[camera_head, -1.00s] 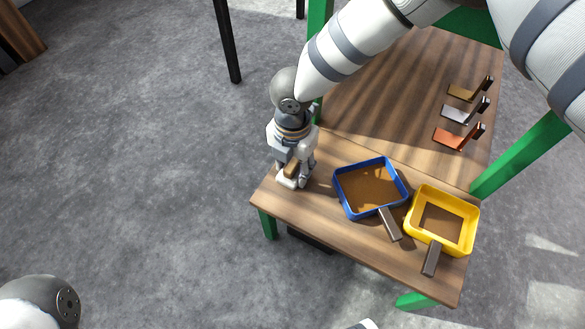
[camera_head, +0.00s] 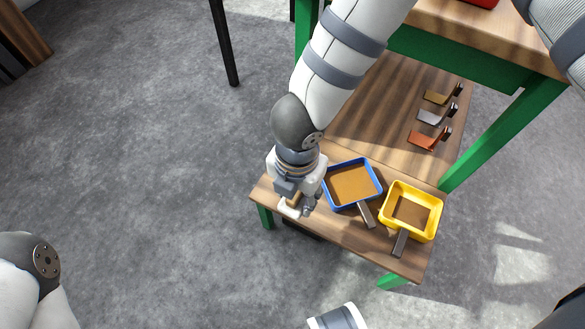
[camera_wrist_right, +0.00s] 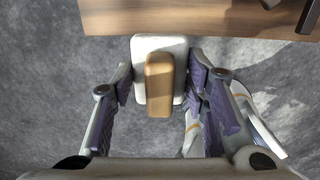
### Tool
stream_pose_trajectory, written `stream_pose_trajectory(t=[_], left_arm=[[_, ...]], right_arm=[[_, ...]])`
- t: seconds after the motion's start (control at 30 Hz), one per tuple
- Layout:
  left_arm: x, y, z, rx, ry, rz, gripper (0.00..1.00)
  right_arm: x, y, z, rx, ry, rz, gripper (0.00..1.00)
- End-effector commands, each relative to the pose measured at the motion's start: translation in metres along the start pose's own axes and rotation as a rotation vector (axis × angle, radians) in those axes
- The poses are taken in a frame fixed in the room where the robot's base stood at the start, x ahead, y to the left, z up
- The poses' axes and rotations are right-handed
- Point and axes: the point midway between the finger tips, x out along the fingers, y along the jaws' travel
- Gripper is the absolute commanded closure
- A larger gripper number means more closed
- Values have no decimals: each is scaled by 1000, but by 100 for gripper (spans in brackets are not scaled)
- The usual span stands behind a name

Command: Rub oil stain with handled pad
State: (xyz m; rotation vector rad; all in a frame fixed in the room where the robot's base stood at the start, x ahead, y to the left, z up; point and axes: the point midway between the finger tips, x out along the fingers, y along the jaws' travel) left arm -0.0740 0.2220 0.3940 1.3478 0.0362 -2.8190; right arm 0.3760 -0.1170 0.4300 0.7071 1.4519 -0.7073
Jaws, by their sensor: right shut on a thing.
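The handled pad is a white block with a tan wooden grip. In the head view the pad (camera_head: 289,209) shows at the left end of the low wooden shelf (camera_head: 345,232); in the wrist view the pad (camera_wrist_right: 181,48) overlaps the shelf's edge, with floor behind most of it. My right gripper (camera_head: 297,200) is shut on the pad; its purple-lined fingers (camera_wrist_right: 160,88) flank it in the wrist view. I cannot tell whether the pad touches the shelf. I cannot make out an oil stain. My left gripper is not in view.
A blue pan (camera_head: 333,206) and a yellow pan (camera_head: 432,226), both with dark handles, stand right of my right gripper. Yellowish, grey and orange scrapers (camera_head: 424,140) lie farther back. Green legs and a higher tabletop (camera_head: 490,38) bound the shelf. Grey floor is open to the left.

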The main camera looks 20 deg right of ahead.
Motion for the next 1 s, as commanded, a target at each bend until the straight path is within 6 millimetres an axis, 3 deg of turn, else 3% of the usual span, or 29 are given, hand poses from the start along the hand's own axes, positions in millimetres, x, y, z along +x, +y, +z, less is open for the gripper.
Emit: stream_pose_trajectory(t=[0.33, 0.37, 0.43, 0.63, 0.77, 1.0], left_arm=[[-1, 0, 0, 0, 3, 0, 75], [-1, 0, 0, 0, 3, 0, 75], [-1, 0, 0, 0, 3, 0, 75], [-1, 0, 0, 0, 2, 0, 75], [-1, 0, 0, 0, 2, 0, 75], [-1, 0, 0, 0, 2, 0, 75]], right_arm=[[-2, -5, -6, 2, 1, 0, 87], [-2, -5, -6, 2, 1, 0, 64], [-2, -5, -6, 2, 1, 0, 80], [-6, -4, -7, -82, 3, 2, 81], [-19, 1, -9, -403, 7, 8, 81], [-57, 8, -6, -1271, 9, 18, 81]])
